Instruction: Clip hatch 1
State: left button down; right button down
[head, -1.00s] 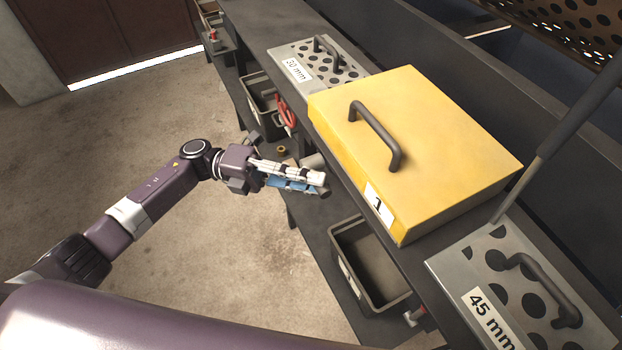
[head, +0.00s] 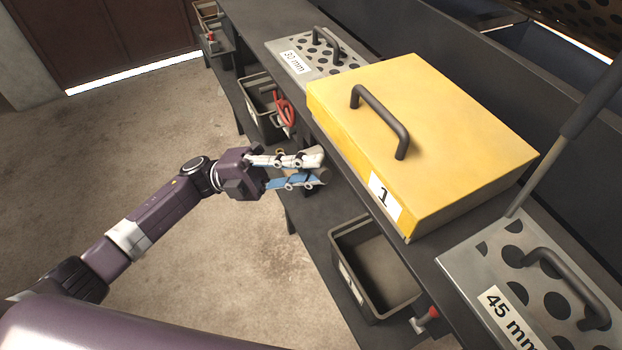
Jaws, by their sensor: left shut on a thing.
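Hatch 1 (head: 455,130) is a yellow, box-like cover with a dark handle (head: 380,122) on top and a white label "1" on its front. It sits closed on the dark housing. My left gripper (head: 320,169) is beside the hatch's front left, apart from it. Its white and blue fingers are shut on a small dark thing (head: 323,177) at the fingertips, mostly hidden, and I cannot tell if it is a clip. No clip shows clearly on the hatch. My right gripper is not in view.
Perforated plates marked 30 mm (head: 318,65) and 45 mm (head: 480,256) lie either side of the hatch. An empty grey bin (head: 363,316) stands on the lower shelf. Another bin (head: 257,112) has a red thing (head: 284,108). A dark bar (head: 560,150) rises at right.

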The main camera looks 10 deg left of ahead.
pick_arm(q)
jog(key=shift+w+a+r+n+t+h+b, duration=0.15)
jog(key=shift+n+t+h+b, duration=0.3)
jog(key=shift+n, duration=0.45)
jog(key=shift+r+n+t+h+b, duration=0.1)
jog(key=shift+n+t+h+b, duration=0.35)
jog(key=shift+n, duration=0.45)
jog(key=shift+t, duration=0.3)
jog(key=c, duration=2)
grip_release()
jog(key=shift+o, duration=0.9)
jog(key=shift+a+r, duration=0.1)
jog(key=v, duration=1.2)
